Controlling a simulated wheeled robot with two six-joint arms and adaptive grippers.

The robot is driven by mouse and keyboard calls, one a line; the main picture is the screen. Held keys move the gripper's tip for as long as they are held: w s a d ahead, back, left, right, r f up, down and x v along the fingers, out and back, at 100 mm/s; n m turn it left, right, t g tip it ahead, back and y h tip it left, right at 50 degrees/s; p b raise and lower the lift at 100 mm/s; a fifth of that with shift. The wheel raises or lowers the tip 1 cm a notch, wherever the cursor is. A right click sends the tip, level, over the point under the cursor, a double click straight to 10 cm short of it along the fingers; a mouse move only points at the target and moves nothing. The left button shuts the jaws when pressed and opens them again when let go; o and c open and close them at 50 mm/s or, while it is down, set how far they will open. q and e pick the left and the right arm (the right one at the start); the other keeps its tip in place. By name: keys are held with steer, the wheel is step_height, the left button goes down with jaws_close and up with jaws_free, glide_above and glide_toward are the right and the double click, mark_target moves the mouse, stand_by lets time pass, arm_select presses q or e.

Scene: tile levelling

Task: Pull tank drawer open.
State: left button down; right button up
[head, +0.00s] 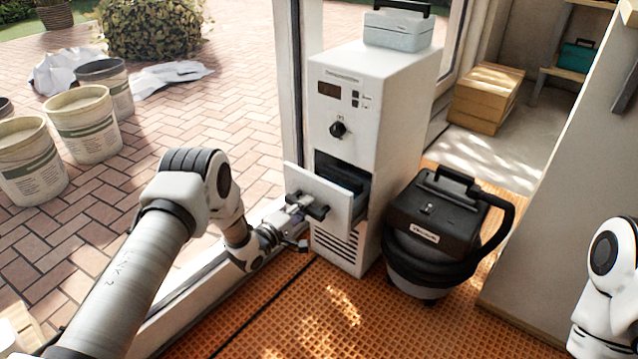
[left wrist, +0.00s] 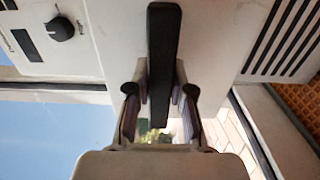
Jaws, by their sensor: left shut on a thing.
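The white dehumidifier cabinet (head: 370,105) stands upright, with a dark display and a black knob on its upper front. Its tank drawer (head: 338,205) sticks out from the lower front, partly open, and a dark space shows behind its front panel. My left gripper (head: 308,208) is at the drawer front, shut on the black drawer handle. In the left wrist view the handle (left wrist: 163,60) is a long dark bar between the two fingers (left wrist: 160,108). The tank inside is mostly hidden. My right gripper is out of view; only part of my right arm shows at the lower right.
A black and grey vacuum (head: 435,235) stands close to the cabinet's right side. A grey case (head: 398,30) sits on top. Several buckets (head: 82,125) stand on the brick paving at left. A wooden box (head: 486,97) is behind. Orange matting (head: 330,320) in front is clear.

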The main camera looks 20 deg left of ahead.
arm_select(q)
steer(key=p+v, duration=0.4)
steer(key=v, duration=0.6)
steer(key=shift+s, duration=0.4)
steer(key=shift+a, duration=0.15)
steer(key=c, duration=1)
jaws_free()
steer(key=v, duration=1.2)
